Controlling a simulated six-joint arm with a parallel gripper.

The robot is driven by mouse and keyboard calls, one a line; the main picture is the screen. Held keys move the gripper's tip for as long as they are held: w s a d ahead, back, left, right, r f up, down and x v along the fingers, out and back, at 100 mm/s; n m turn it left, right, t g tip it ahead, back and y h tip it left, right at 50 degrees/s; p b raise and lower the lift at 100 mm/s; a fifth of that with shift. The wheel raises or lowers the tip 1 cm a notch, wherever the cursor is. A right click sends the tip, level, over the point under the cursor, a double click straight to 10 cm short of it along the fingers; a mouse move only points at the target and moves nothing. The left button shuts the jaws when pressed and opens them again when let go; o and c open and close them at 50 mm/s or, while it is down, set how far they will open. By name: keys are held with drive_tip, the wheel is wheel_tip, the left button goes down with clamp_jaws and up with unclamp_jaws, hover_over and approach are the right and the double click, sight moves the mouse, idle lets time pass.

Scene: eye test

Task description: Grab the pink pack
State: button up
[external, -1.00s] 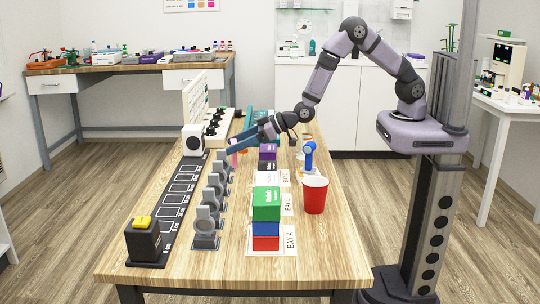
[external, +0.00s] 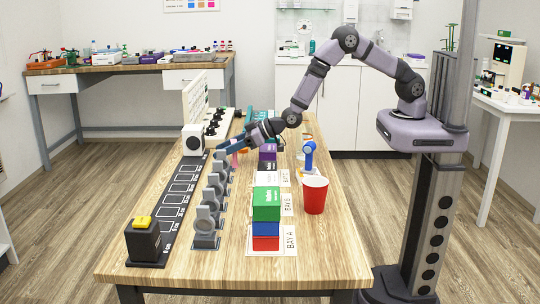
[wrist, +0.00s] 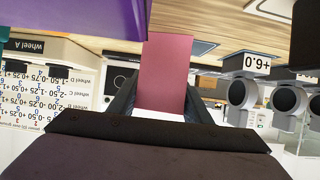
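The pink pack (wrist: 166,72) stands large in the middle of the wrist view. In the external view only a small pink part of it (external: 234,160) shows below my gripper, behind the row of grey dials; the rest is hidden. In the wrist view my gripper's dark fingers (wrist: 163,104) lie apart, one along each side of the pack. They are very close to its sides; I cannot tell whether they touch it.
Grey dials (external: 206,225) line the table beside a black strip. A green box (external: 266,203) tops a stack near the front. A red cup (external: 314,196) and a blue device (external: 309,157) stand right. In the wrist view, a purple thing (wrist: 75,15) is close at upper left.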

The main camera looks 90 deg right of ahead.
drive_tip(key=shift+r, duration=0.15)
wheel_tip(320, 180, up, 10)
drive_tip(key=shift+b, duration=0.4)
idle(0.3)
